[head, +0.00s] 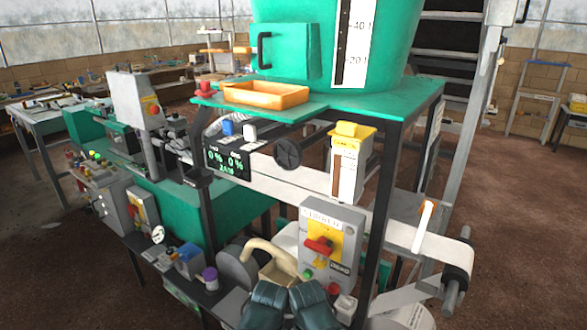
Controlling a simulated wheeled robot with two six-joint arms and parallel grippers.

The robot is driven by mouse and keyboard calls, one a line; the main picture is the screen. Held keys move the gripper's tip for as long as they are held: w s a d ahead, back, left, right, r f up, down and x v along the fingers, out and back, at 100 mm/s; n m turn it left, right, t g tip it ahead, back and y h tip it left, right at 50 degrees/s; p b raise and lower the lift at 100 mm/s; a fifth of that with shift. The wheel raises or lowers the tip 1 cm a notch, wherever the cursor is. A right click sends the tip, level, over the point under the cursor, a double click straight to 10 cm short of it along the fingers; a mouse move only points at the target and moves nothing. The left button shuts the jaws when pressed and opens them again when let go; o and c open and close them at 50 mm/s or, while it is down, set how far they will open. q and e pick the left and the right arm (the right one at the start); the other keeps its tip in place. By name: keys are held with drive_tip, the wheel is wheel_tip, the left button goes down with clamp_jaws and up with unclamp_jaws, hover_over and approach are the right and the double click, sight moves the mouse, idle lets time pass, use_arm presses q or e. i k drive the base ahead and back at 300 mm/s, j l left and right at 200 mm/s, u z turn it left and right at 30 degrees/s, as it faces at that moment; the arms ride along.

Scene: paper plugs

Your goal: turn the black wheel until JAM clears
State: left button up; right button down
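I cannot make out the word JAM anywhere. No gripper fingers show in this view.
A yellow-topped box (348,160) stands right of the wheel. A grey switch box (331,245) with a red knob and a curved beige pipe (272,254) stand below.

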sight(287, 153)
drive_tip(key=z, duration=2.4)
drive_tip(key=k+j, duration=0.15)
drive_tip(key=j, duration=0.35)
drive_tip(key=k+j, duration=0.2)
drive_tip(key=j, duration=0.25)
drive_tip(key=k+j, duration=0.15)
drive_tip(key=j, duration=0.35)
drive_tip(key=k+j, duration=0.2)
drive_tip(key=j, duration=0.25)
drive_tip(key=k+j, duration=0.15)
drive_tip(key=j, duration=0.35)
drive_tip(key=k+j, duration=0.15)
drive_tip(key=j, duration=0.35)
drive_tip(key=k+j, duration=0.2)
drive_tip(key=j, duration=0.25)
drive_tip(key=k+j, duration=0.15)
drive_tip(key=j, duration=0.35)
